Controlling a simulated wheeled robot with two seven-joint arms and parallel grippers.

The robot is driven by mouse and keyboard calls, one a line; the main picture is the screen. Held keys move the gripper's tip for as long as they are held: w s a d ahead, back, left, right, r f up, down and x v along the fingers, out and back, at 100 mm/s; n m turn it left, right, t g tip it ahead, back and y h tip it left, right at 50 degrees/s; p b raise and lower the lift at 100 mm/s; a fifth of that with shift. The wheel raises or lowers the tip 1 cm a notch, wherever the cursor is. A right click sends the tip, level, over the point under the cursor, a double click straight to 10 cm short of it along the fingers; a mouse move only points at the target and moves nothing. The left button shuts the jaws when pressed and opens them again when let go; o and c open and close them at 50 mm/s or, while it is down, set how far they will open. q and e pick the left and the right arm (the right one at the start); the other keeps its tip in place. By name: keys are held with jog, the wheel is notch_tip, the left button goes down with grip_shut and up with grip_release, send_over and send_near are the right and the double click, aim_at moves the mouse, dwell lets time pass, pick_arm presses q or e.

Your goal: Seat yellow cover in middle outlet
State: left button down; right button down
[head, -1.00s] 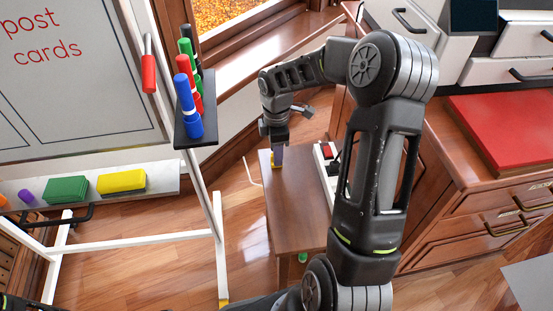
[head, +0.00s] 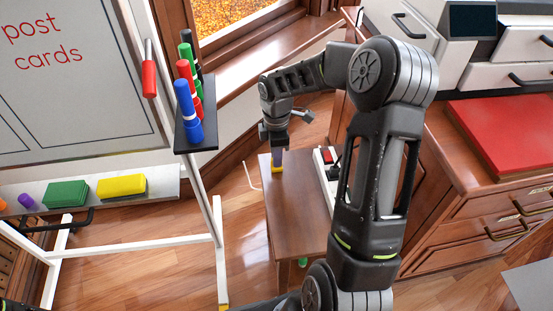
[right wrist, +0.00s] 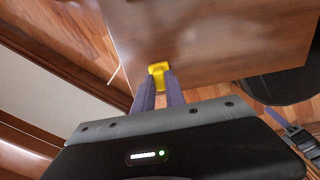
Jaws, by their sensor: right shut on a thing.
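The yellow cover (head: 277,169) is at the far left end of a brown wooden stool top (head: 292,210). My right gripper (head: 278,160) points down and is shut on the cover. In the right wrist view the cover (right wrist: 158,68) shows between and just beyond the fingertips (right wrist: 160,78), over the stool top. I cannot tell whether the cover touches the wood. A white power strip with a red switch (head: 327,156) lies on the stool's right side. My right arm hides most of it, so the middle outlet is not visible. My left gripper is out of view.
A white-legged board stand (head: 217,225) with a black marker holder (head: 196,138) is left of the stool. A wooden cabinet with a red pad (head: 515,130) is on the right. The near stool top is bare.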

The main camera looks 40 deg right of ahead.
notch_tip(320, 180, up, 10)
jog(key=p, duration=0.2)
jog(key=shift+p, duration=0.3)
dwell(0.5)
